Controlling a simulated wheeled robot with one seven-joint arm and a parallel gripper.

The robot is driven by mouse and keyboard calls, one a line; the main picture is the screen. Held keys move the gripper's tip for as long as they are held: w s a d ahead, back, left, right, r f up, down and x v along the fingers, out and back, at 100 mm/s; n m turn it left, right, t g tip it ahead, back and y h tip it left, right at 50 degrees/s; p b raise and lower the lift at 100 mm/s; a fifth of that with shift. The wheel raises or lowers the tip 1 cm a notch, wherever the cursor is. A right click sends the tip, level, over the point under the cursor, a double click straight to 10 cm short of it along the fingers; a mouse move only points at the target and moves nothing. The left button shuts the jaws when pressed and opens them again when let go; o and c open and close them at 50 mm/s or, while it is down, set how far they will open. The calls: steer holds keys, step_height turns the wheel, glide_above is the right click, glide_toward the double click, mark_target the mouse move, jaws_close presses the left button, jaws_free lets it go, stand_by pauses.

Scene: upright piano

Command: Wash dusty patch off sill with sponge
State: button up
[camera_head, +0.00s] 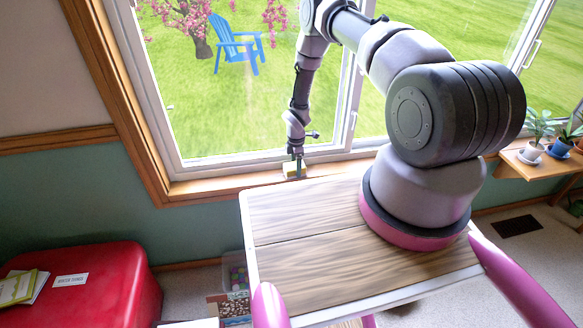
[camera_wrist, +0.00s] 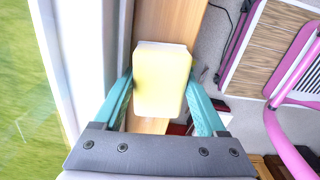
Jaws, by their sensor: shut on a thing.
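My gripper (camera_head: 295,165) reaches down to the wooden window sill (camera_head: 225,187), near the middle of the window. It is shut on a yellow sponge (camera_wrist: 162,80), with one teal finger on each side of it in the wrist view. The sponge also shows in the head view (camera_head: 293,171), small and low at the sill. I cannot tell whether it touches the wood. In the wrist view the bare sill (camera_wrist: 165,20) runs beyond and below the sponge. No dusty patch can be made out; the sponge may hide part of the sill.
The window frame (camera_head: 160,120) rises right behind the sill. My wood-topped base stands in front. A red chest (camera_head: 90,285) with booklets is at lower left, and a bin (camera_head: 235,275) stands on the floor. Potted plants (camera_head: 533,150) stand on a shelf at right.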

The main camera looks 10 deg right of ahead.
mark_target(287, 166)
steer(key=shift+a+f, duration=0.1)
steer(key=shift+a, duration=1.7)
steer(key=shift+w+a+r, duration=0.1)
steer(key=shift+a, duration=0.85)
steer(key=shift+w+a+r, duration=0.1)
steer(key=shift+a, duration=0.85)
steer(key=shift+a+f, duration=0.15)
steer(key=shift+a, duration=1.7)
steer(key=shift+r, duration=3)
steer(key=shift+r, duration=1.5)
